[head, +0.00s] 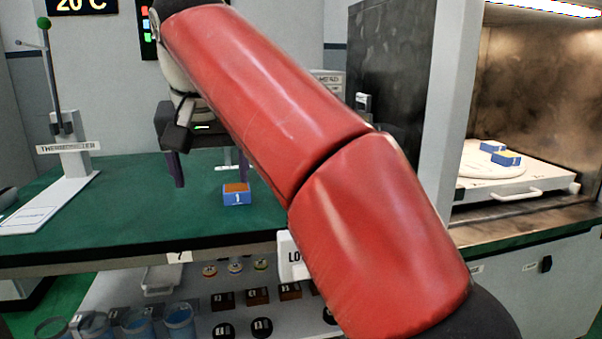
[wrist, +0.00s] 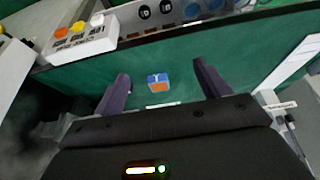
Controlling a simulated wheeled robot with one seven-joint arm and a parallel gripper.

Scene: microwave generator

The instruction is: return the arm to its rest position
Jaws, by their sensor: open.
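My red arm crosses the middle of the head view. My gripper (head: 210,170) hangs above the green table (head: 110,215). Its two dark purple fingers are wide apart with nothing between them. A small blue block with an orange top (head: 237,194) stands on the table near the right finger. In the wrist view my gripper (wrist: 164,84) is open, and the blue and orange block (wrist: 158,82) shows beyond the gap between the fingers, apart from both. Part of the table is hidden behind my arm.
A thermometer stand (head: 68,150) is at the table's left. At right is an open chamber (head: 540,90) with two blue blocks (head: 500,152) on a white tray (head: 500,187). A shelf below holds blue cups (head: 180,322) and small dark blocks (head: 257,296). Table space left of the block is clear.

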